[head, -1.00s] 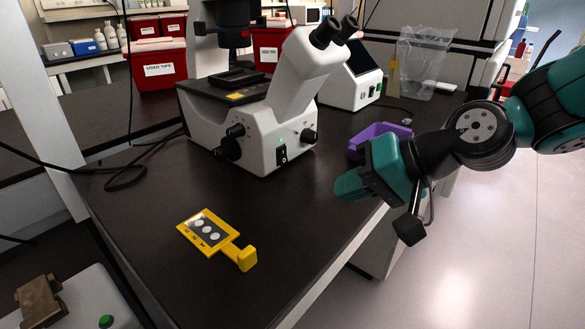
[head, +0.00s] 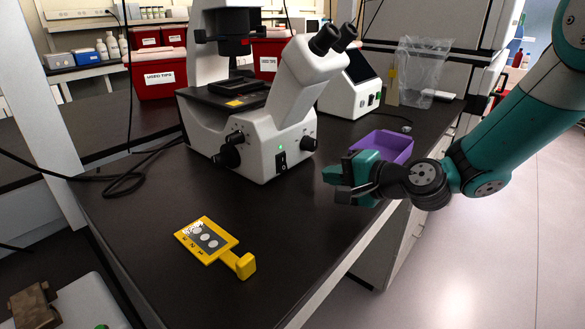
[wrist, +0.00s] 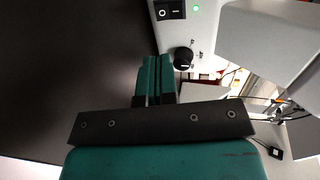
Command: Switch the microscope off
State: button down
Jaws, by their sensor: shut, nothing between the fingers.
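The white microscope (head: 262,139) stands on the black bench in the head view. Its black rocker switch (head: 281,161) is low on the front face, with a small green light lit just above it. In the wrist view the switch (wrist: 170,10) shows at the top, beside the lit green light (wrist: 195,8) and a black knob (wrist: 183,58). My gripper (head: 330,174) is to the right of the switch, apart from it, pointing left toward the microscope. Its fingers (wrist: 156,62) are together with nothing between them.
A yellow slide holder (head: 209,240) lies on the bench in front of the microscope. A purple tray (head: 390,145) sits behind my gripper near the bench's right edge. Red bins (head: 158,75) stand behind. The bench between the switch and my gripper is clear.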

aim_at(285, 170)
jog(key=p+x, duration=0.2)
jog(key=x, duration=0.8)
jog(key=shift+w+a, duration=0.15)
jog(key=shift+a, duration=0.2)
jog(key=shift+w+a+f, duration=0.2)
jog(key=shift+w+a+f+b, duration=0.15)
jog(key=shift+f+b, duration=0.2)
jog(key=shift+b, duration=0.4)
jog(key=shift+r+p, duration=0.3)
jog(key=shift+p, duration=0.05)
jog(key=shift+d+f, duration=0.1)
jog(key=shift+d, duration=0.2)
jog(key=s+d+b, duration=0.1)
jog(key=s+d, duration=0.2)
jog(key=s+d+b, duration=0.1)
jog(key=s+d, duration=0.1)
jog(key=d, duration=0.2)
jog(key=s+d+b, duration=0.2)
jog(key=s+d, duration=0.1)
jog(key=shift+s+d, duration=0.3)
jog(key=shift+s, duration=0.1)
